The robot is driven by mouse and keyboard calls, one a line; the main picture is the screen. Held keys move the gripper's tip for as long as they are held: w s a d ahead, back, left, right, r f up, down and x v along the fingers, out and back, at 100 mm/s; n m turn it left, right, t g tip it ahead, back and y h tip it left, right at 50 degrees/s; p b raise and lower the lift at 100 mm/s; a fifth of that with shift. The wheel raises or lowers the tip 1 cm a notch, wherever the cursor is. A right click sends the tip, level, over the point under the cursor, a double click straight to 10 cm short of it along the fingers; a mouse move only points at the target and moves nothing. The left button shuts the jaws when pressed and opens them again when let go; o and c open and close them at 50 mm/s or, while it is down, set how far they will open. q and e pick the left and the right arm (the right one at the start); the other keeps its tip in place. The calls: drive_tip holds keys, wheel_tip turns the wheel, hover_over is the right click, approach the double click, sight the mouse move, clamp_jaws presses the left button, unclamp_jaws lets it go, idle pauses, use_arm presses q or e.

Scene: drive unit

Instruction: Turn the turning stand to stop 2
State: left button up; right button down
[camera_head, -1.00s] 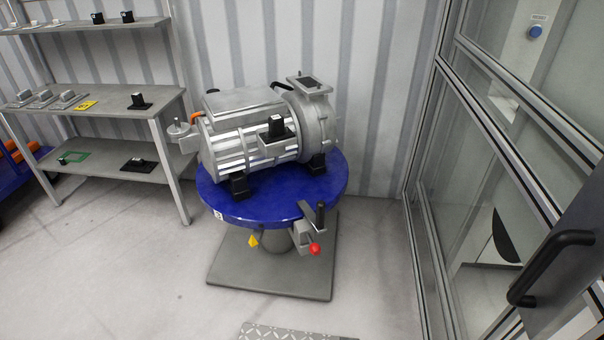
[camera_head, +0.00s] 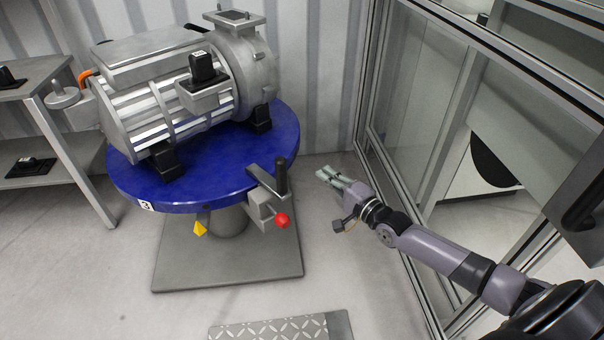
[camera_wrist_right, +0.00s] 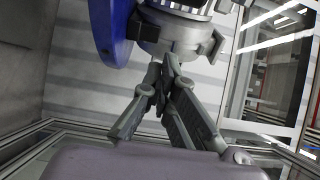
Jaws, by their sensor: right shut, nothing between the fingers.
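The turning stand has a round blue top (camera_head: 185,184) on a post over a grey square base plate (camera_head: 225,262). A grey drive unit (camera_head: 170,95) sits on the top. The label 3 (camera_head: 146,206) on the rim is near the yellow pointer (camera_head: 200,229). A dark upright handle (camera_head: 281,176) and a lever with a red knob (camera_head: 282,220) are at the front right of the rim. My right gripper (camera_head: 325,175) is shut and empty, to the right of the handle and apart from it. In the right wrist view it also shows shut (camera_wrist_right: 168,65), with the blue top's edge (camera_wrist_right: 112,30) beyond.
A glazed partition (camera_head: 400,130) stands close along my right arm. A shelf (camera_head: 45,140) with small dark parts is at the left. A metal tread plate (camera_head: 280,328) lies on the floor in front. The floor between is clear.

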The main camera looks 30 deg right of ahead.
use_arm(q)
drive_tip(key=w+b+v, duration=0.2)
drive_tip(key=v, duration=0.5)
drive_tip(key=shift+d+f+p, duration=0.1)
drive_tip(key=shift+f+p, duration=0.65)
drive_tip(key=shift+f, duration=1.4)
use_arm(e)
drive_tip(key=w+a, duration=0.5)
drive_tip(key=w, duration=0.2)
drive_tip(key=shift+a, duration=0.25)
